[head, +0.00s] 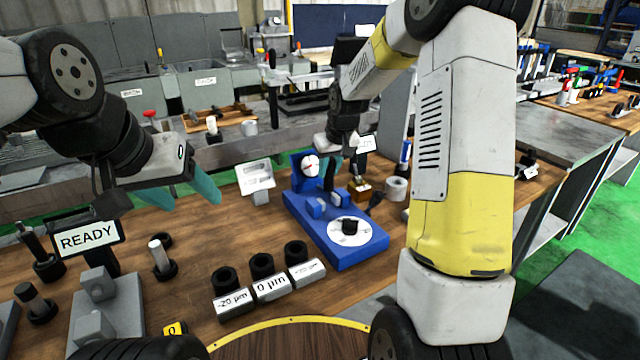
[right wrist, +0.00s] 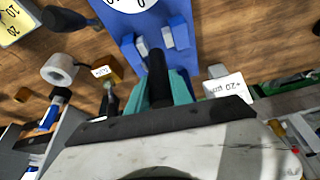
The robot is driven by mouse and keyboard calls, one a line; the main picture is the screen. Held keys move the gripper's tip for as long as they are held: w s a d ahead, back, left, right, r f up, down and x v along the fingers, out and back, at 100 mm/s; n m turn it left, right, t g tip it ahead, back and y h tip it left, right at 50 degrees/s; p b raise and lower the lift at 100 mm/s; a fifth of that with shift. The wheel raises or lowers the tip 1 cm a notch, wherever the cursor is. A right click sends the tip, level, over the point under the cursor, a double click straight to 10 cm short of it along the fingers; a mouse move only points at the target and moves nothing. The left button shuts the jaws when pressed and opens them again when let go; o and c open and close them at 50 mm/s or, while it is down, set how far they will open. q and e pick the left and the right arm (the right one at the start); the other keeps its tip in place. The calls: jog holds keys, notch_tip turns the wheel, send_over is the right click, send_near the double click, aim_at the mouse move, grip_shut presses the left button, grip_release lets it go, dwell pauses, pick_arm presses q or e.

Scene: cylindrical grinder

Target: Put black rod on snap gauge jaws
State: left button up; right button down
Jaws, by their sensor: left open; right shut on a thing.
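The snap gauge is a blue base (head: 362,256) with a round dial (head: 310,166) at its back. Its two blue jaw blocks stand in front of the dial, the left jaw (head: 316,207) and the right jaw (head: 341,201). My right gripper (head: 333,172) is over the gauge, shut on the black rod (right wrist: 158,80). In the right wrist view the rod sits between the teal fingers, its far end close to the gap between the jaws (right wrist: 178,35). I cannot tell whether it touches them. My left gripper (head: 186,192) is open and empty, above the bench at left.
Three labelled blocks with black rings (head: 262,279) stand in front of the gauge. A READY sign (head: 88,239) and a grey fixture (head: 108,310) are at left. A small white display (head: 256,178) stands left of the dial, a white roll (head: 397,189) to its right.

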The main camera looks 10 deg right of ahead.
aim_at(329, 188)
jog(key=shift+f, duration=3.3)
jog(key=shift+f, duration=0.1)
jog(key=c, duration=1.4)
grip_release()
jog(key=v, duration=1.2)
jog(key=s+r+m+t, duration=0.1)
jog(key=s+r, duration=1)
jog(key=s, duration=0.4)
jog(key=s+m+t+y, duration=0.1)
jog(key=s, duration=1.2)
jog(key=shift+s+a+r+m, duration=0.15)
jog(key=shift+s+r+m, duration=0.1)
jog(key=shift+s+m, duration=0.05)
